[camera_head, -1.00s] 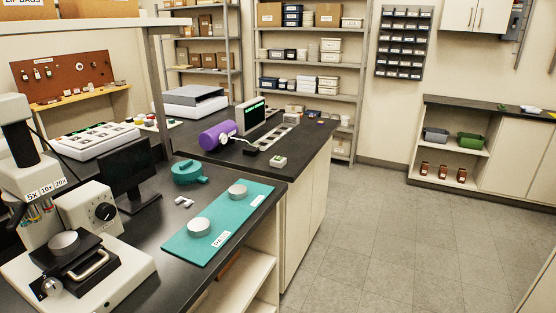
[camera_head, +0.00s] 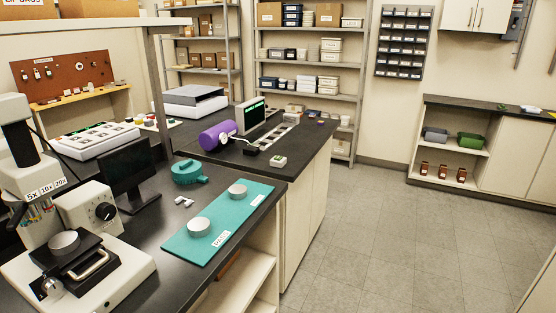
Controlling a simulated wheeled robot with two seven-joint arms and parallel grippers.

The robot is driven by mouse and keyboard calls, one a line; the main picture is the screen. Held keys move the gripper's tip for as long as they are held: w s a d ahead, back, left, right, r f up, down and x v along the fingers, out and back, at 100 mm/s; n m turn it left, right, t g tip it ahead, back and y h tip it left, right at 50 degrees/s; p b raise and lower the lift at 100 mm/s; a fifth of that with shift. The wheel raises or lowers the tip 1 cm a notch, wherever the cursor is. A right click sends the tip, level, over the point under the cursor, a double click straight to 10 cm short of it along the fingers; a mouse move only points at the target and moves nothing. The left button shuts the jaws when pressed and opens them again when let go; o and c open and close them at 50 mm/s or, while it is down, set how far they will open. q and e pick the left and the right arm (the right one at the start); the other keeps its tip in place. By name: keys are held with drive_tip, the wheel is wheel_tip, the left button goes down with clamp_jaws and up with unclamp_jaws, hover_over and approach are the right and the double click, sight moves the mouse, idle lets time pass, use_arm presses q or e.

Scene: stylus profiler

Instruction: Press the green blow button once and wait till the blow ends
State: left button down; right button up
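A small pale box (camera_head: 278,162) with a greenish top, which looks like a button, sits near the front right edge of the far dark bench (camera_head: 235,156). It is too small to tell whether the button is pressed. A purple cylinder (camera_head: 213,135) with a white round end lies on the same bench to its left. Neither of my grippers shows in the head view.
A small dark block (camera_head: 250,151) and a screen with green markings (camera_head: 251,116) stand near the cylinder. The nearer bench holds a teal mat (camera_head: 214,226) with two round grey pieces, a monitor (camera_head: 128,172) and a microscope-like instrument (camera_head: 95,268). The floor (camera_head: 385,240) at right is clear.

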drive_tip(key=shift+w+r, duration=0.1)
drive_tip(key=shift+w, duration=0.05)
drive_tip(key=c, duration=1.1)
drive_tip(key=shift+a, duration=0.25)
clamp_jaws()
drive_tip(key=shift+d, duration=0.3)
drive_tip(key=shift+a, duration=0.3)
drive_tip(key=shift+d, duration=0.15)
